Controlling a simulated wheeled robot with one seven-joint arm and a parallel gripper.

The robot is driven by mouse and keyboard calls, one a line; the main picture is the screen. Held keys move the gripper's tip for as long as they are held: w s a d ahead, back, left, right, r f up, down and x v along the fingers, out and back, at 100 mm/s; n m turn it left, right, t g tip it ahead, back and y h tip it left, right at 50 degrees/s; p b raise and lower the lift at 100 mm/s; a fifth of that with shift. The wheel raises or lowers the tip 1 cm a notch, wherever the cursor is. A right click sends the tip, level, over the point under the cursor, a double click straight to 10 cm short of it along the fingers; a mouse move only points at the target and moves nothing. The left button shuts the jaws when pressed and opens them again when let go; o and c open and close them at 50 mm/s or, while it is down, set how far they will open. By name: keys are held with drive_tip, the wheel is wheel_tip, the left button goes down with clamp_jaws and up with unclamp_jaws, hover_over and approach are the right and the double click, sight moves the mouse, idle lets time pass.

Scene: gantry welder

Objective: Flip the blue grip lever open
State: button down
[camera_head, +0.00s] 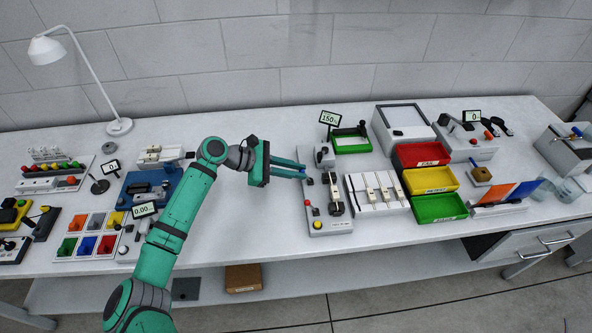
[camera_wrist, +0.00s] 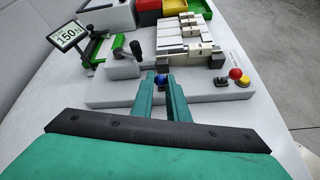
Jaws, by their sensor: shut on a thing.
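The blue grip lever shows as a small round blue tip (camera_wrist: 160,81) at my fingertips in the wrist view. The rest of it is hidden by the fingers. In the head view my fingers cover this spot, so the lever cannot be made out clearly. It belongs to the long light-grey welder base (camera_head: 327,225), seen in the wrist view (camera_wrist: 110,94). My gripper (camera_head: 305,170) reaches in from the left, low over the base's far end. Its green fingers, also in the wrist view (camera_wrist: 171,78), are close together, shut on the blue lever.
On the base are a red knob (camera_head: 316,212) and a dark clamp (camera_head: 334,197). White blocks (camera_head: 376,193) stand close to its right. A display reading 150 (camera_head: 330,118) stands behind. Red (camera_head: 421,153), yellow (camera_head: 430,179) and green (camera_head: 438,207) bins are farther right.

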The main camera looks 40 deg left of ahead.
drive_tip(key=c, duration=2)
unclamp_jaws()
drive_tip(key=shift+a, duration=0.15)
drive_tip(key=v, duration=1.1)
